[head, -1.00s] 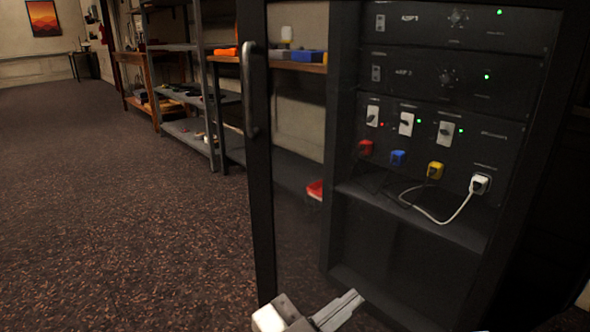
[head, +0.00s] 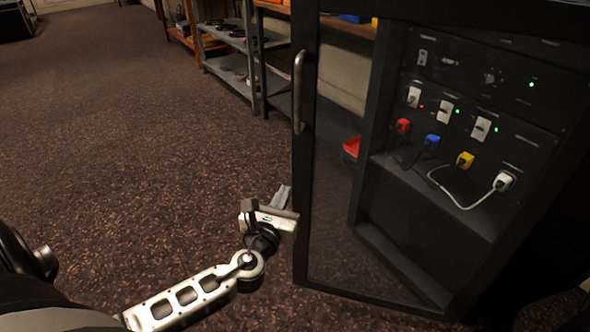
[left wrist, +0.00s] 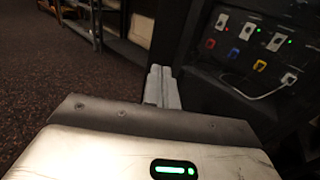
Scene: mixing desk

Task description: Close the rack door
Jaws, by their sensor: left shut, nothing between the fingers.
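The rack door is a clear panel in a dark frame (head: 306,190) with a long vertical handle (head: 299,92). It stands open, and the rack (head: 375,110) shows through it. My left gripper (head: 283,196) is shut and empty, low down just left of the door's free edge, below the handle. I cannot tell whether it touches the door. In the left wrist view its closed fingers (left wrist: 163,86) point forward beside a dark upright. My right gripper is not in view.
The rack holds units with switches and red, blue, yellow and white plugs (head: 504,181); a white cable (head: 455,202) loops below them. Shelving (head: 235,62) stands behind the door. Open carpet (head: 130,130) lies to the left.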

